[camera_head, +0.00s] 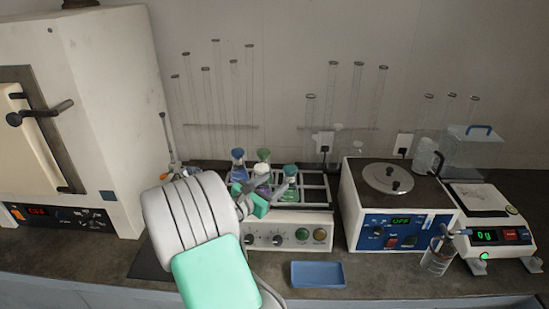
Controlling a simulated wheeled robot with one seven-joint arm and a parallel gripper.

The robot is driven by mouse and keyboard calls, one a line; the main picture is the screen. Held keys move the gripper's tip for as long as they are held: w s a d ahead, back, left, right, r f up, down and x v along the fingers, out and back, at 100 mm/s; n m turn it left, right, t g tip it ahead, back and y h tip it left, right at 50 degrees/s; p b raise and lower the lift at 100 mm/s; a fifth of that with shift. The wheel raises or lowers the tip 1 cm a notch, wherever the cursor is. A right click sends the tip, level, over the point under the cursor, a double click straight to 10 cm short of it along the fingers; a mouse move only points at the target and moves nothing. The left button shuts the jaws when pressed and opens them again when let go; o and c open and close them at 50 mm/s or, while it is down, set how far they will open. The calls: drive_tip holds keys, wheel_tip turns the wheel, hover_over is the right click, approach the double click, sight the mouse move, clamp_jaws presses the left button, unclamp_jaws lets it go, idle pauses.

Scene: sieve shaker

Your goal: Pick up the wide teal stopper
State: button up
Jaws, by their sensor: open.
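Several flasks with coloured tops stand in the metal rack on top of the shaker (288,222). A teal stopper (290,169) sits on the flask at the right of the group. A blue stopper (238,153) tops the left flask and a green stopper (263,155) tops the one behind. My gripper (277,190) is open, close to the front left of the teal-topped flask. The gripper and wrist hide part of the rack and the lower flasks. I cannot tell whether a finger touches the teal-topped flask.
A blue tray (318,274) lies in front of the shaker. A lidded heating bath (397,207) and a balance (490,222) stand to the right, with a beaker (437,257) before them. A large oven (75,120) stands left. Glass tubes (360,95) hang on the wall behind.

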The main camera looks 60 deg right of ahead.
sight(290, 168)
drive_tip(key=shift+s+d+r+n+h, duration=0.3)
drive_tip(key=shift+d+r+n+h, duration=0.1)
drive_tip(key=shift+d+r+n, duration=0.35)
drive_tip(key=d, duration=0.2)
drive_tip(key=d+p, duration=0.1)
drive_tip(key=d, duration=0.1)
drive_tip(key=s+d+p, duration=0.1)
drive_tip(key=d, duration=0.1)
drive_tip(key=shift+s+d+f, duration=0.1)
drive_tip(key=shift+d, duration=0.3)
drive_tip(key=shift+d+f, duration=0.1)
drive_tip(key=shift+d, duration=0.15)
drive_tip(key=shift+a, duration=0.1)
drive_tip(key=c, duration=1.1)
drive_tip(key=shift+o, duration=0.2)
